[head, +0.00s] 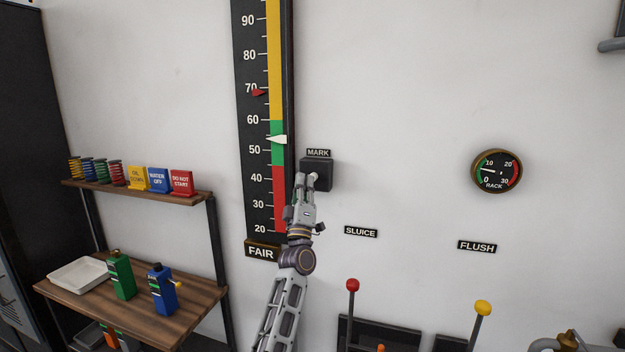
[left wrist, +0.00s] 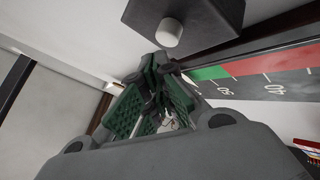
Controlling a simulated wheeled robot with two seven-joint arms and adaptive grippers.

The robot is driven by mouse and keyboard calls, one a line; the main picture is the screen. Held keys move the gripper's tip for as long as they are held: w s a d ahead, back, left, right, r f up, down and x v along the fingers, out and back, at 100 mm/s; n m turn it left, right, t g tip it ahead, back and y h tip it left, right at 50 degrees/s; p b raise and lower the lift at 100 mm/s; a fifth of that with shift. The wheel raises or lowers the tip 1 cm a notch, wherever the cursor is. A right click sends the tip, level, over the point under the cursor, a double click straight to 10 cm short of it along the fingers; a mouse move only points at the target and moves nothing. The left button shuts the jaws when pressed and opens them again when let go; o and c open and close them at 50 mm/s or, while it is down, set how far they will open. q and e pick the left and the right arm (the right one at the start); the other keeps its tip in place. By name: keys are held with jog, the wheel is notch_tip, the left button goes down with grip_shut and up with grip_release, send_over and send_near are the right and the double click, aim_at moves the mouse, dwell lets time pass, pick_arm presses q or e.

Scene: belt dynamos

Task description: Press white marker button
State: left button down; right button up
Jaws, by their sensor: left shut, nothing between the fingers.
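The white marker button (left wrist: 169,33) sticks out from a dark box (left wrist: 205,12) in the left wrist view. In the head view the dark box (head: 321,164) is on the wall under a MARK label (head: 318,153), right of the tall scale. My left gripper (head: 304,181) is shut and empty, with its fingertips at the lower left of the box and partly covering it. In the left wrist view the fingertips (left wrist: 162,66) are close to the button, with a small gap seeming to show. My right gripper is out of view.
The tall scale (head: 247,130) carries a white pointer (head: 277,140) near 53 and a red pointer (head: 258,93) near 68. A shelf unit (head: 190,196) stands left. Levers with red (head: 352,285) and yellow (head: 483,307) knobs stand lower right. The wall between box and gauge (head: 497,171) is clear.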

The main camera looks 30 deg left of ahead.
pick_arm(q)
jog(key=shift+w+a, duration=0.1)
jog(key=shift+w, duration=0.3)
dwell(0.5)
dwell(0.6)
jog(key=shift+w+a, duration=0.1)
jog(key=shift+w, duration=0.4)
dwell(0.8)
jog(key=shift+s, duration=0.2)
dwell(0.3)
jog(key=shift+s+d, duration=0.25)
jog(key=shift+s, duration=0.4)
jog(key=shift+s, duration=0.15)
jog(key=s, duration=0.2)
jog(key=s+d+p, duration=0.1)
jog(key=s, duration=0.1)
jog(key=shift+s, duration=0.3)
dwell(0.5)
